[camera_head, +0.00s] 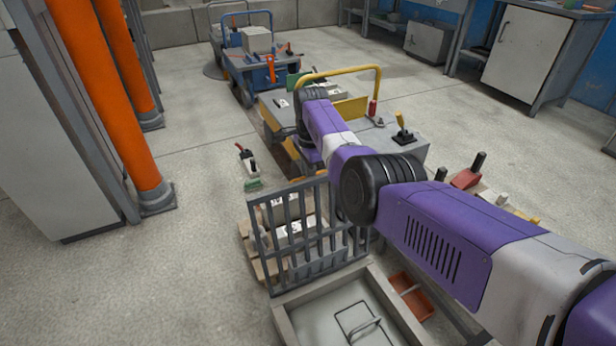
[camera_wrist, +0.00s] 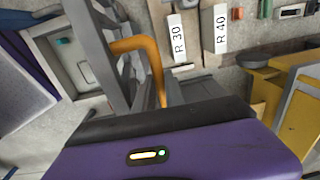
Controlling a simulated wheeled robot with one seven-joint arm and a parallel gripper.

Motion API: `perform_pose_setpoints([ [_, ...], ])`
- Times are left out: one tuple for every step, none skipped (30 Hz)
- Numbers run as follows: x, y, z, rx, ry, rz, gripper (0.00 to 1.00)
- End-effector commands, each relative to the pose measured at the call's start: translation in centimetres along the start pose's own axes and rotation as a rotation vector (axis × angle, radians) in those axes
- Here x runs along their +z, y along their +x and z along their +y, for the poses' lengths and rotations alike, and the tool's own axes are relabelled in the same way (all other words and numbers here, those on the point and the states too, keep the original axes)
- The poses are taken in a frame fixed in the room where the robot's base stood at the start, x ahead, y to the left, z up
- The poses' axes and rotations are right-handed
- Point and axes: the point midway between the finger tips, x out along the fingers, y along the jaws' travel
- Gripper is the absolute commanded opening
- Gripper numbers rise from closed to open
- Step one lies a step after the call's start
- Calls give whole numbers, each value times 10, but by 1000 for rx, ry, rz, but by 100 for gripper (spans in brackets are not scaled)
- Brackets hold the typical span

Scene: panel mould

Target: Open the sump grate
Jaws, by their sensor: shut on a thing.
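The sump grate (camera_head: 262,243), a dark grey barred frame, stands steeply raised at the back edge of the sump (camera_head: 284,322) in the head view. The sump lies uncovered before it, with a light grey inside and a thin wire loop. In the wrist view the grate's grey bars (camera_wrist: 104,50) rise at left, beside an orange curved handle (camera_wrist: 152,58). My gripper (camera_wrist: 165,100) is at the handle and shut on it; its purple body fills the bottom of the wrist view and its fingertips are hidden. In the head view my arm hides the gripper.
Pale blocks, two labelled R 30 (camera_wrist: 179,40) and R 40 (camera_wrist: 221,30), lie behind the grate. A red-brown tray (camera_head: 412,298) sits right of the sump. Carts (camera_head: 250,68) stand farther back. Orange pipes (camera_head: 120,110) rise at left, with open floor between.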

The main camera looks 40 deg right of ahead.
Motion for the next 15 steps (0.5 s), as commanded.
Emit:
perform_pose_setpoints([
  [-3, -2, -1, -3, 5, 4, 0],
  [-3, -2, -1, -4, 5, 4, 0],
  [-3, -2, -1, -4, 5, 4, 0],
  [-4, -2, -1, -4, 5, 5, 0],
  [-4, -2, -1, -4, 5, 4, 20],
  [-3, -2, -1, -4, 5, 4, 28],
  [-3, -2, -1, -4, 4, 4, 34],
  [-3, -2, -1, -4, 4, 4, 36],
  [-3, -2, -1, -4, 4, 3, 36],
  [-2, -2, -1, -4, 3, 3, 36],
  [-2, -2, -1, -3, 3, 3, 36],
  [-2, -2, -1, -3, 3, 3, 36],
  [-2, -2, -1, -3, 2, 3, 36],
  [-2, -2, -1, -3, 2, 2, 36],
  [-2, -1, -1, -3, 2, 2, 36],
])
